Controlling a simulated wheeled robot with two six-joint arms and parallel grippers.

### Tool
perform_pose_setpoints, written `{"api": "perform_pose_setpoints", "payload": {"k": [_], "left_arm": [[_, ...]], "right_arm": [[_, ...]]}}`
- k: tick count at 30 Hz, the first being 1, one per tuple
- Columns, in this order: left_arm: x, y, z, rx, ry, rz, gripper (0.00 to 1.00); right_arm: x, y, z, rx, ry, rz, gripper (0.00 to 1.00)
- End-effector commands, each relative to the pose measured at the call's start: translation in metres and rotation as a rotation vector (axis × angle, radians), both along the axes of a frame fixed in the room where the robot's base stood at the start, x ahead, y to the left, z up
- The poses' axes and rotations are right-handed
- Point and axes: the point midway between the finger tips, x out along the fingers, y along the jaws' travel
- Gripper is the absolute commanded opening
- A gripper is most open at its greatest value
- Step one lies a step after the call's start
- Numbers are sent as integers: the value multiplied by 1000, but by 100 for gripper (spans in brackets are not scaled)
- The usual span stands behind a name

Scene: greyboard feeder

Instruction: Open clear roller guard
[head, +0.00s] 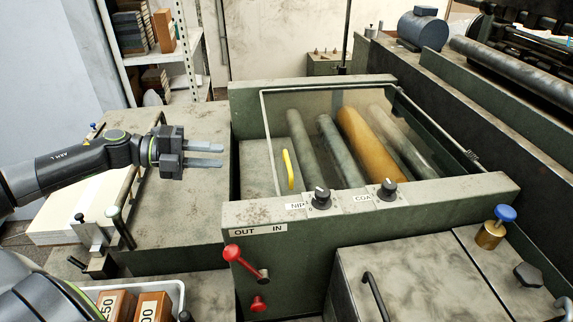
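The clear roller guard (350,130) is a transparent panel with a thin metal frame in the green machine. It appears to lie down over the rollers, which show through it. A yellow handle (288,172) stands at its left side. My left gripper (205,155) is left of the guard, above the flat side table, with its fingers pointing right toward the yellow handle. The two fingers are parallel with a gap and nothing between them. The gripper is clear of the handle and the guard. My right gripper does not show.
A red lever (245,261) and two black knobs (320,197) are on the machine's front wall. A blue-topped knob (505,213) stands at right. The side table (175,215) is mostly clear.

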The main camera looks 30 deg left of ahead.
Motion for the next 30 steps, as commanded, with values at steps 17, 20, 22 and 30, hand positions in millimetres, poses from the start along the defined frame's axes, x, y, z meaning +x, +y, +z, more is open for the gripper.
{"api": "perform_pose_setpoints", "payload": {"k": [17, 20, 22, 30], "left_arm": [[25, -35, -10, -4, -5, -4, 26], [31, -42, -12, -4, -5, -3, 26], [36, -48, -13, -4, -5, -1, 26], [52, -70, -17, -5, -5, -2, 26]], "right_arm": [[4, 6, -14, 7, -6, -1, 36], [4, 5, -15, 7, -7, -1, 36], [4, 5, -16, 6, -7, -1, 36], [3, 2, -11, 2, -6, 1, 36]]}}
